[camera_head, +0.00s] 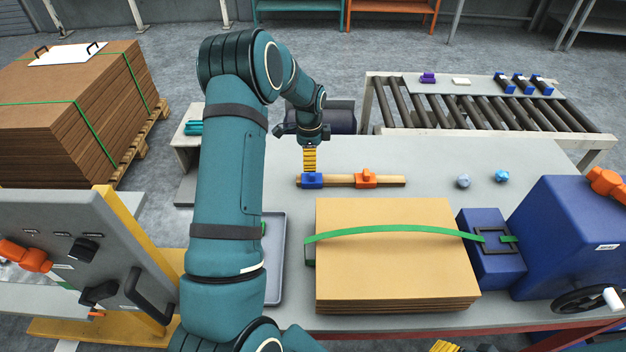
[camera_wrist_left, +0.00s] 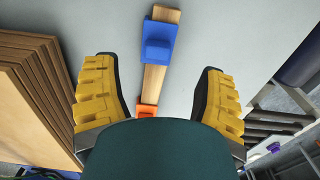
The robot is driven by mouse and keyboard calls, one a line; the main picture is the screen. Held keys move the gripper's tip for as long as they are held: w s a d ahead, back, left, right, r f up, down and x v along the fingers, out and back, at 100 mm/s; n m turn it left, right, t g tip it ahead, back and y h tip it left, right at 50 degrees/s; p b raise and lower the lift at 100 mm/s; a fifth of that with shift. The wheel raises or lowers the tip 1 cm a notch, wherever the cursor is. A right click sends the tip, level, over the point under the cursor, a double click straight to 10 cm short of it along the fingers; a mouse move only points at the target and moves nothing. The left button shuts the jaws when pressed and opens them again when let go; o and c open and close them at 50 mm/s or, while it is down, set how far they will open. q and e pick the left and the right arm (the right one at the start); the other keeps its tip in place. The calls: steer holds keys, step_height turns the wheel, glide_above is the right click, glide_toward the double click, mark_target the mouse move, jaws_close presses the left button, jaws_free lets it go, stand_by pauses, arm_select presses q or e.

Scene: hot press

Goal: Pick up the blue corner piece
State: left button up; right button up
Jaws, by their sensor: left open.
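A blue piece (camera_head: 312,180) sits on the left end of a wooden bar (camera_head: 338,181) on the grey table. In the left wrist view the blue piece (camera_wrist_left: 158,40) shows near the top, on the bar (camera_wrist_left: 154,80). My left gripper (camera_head: 309,166) has yellow fingers and points down just above and behind the blue piece. In the left wrist view the left gripper (camera_wrist_left: 159,68) is open and empty, its fingers on either side of the bar. Of my right gripper (camera_head: 445,346), only yellow finger parts show at the bottom edge.
An orange piece (camera_head: 366,179) sits further right on the bar. A strapped cardboard stack (camera_head: 385,260) lies in front, beside a blue block (camera_head: 490,262). A roller conveyor (camera_head: 480,110) stands behind the table.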

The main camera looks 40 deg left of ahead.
mark_target(312, 173)
arm_select(q)
steer(key=shift+w+d+f+b, duration=0.1)
steer(key=shift+f+b, duration=0.1)
steer(key=shift+f, duration=1)
steer(key=shift+d+f+b, duration=0.1)
steer(key=shift+f+b, duration=0.05)
steer(key=shift+f, duration=1)
steer(key=shift+w+d+f+b, duration=0.1)
steer(key=shift+f+b, duration=0.1)
steer(key=shift+f, duration=1)
steer(key=shift+s+r, duration=0.1)
steer(key=c, duration=1.1)
